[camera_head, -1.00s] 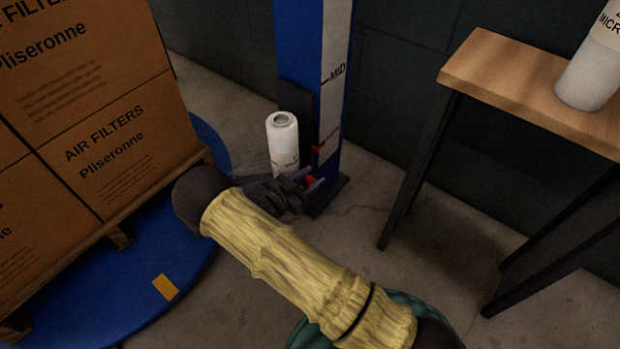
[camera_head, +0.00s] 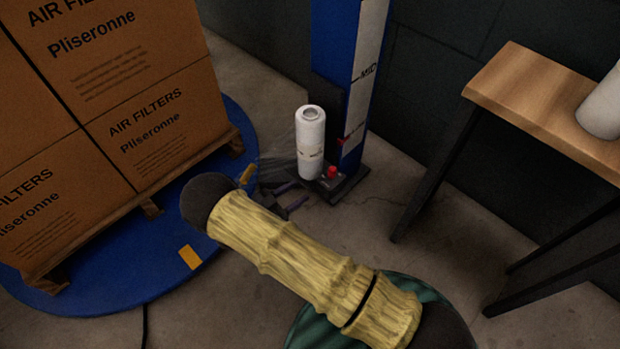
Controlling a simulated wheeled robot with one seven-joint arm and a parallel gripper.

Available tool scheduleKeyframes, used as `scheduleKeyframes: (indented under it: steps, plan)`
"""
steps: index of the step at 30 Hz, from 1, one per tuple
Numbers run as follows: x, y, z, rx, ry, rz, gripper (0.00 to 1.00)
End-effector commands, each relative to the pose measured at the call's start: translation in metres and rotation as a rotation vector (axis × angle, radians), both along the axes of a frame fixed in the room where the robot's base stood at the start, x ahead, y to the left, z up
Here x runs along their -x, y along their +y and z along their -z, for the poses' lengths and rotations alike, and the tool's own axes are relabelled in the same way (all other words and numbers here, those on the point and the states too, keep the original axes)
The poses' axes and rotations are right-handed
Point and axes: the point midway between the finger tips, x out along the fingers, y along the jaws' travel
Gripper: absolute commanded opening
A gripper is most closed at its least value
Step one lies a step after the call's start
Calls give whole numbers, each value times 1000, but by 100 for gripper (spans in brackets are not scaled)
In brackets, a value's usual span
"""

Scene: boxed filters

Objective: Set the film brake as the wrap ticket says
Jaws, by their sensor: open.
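The white film roll (camera_head: 311,150) stands upright on a dark carriage at the foot of the blue mast (camera_head: 335,45). A thin clear sheet of film stretches left from it. A red knob (camera_head: 332,172) sits at the roll's base on the right; it may be the film brake, but its setting is too small to read. My gripper (camera_head: 294,196), with purple fingers, is open and empty, low and to the left of the knob, apart from it. My arm partly hides the gripper's body. I see no readable wrap ticket.
Boxes of air filters (camera_head: 145,135) are stacked on a pallet on the blue turntable (camera_head: 120,295) at left. A wooden table (camera_head: 540,90) with a white cylinder (camera_head: 604,108) stands at right. The mast's scale strip (camera_head: 367,60) reads MID. Floor between mast and table is clear.

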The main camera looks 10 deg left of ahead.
Motion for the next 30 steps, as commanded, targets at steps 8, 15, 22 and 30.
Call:
scheduleKeyframes:
  steps: [8,15,22,30]
  plan:
    - [24,25,0,1,1,1,43]
    - [25,26,0,1,0,1,43]
    - [25,26,0,1,-1,1,43]
    - [25,26,0,0,0,1,43]
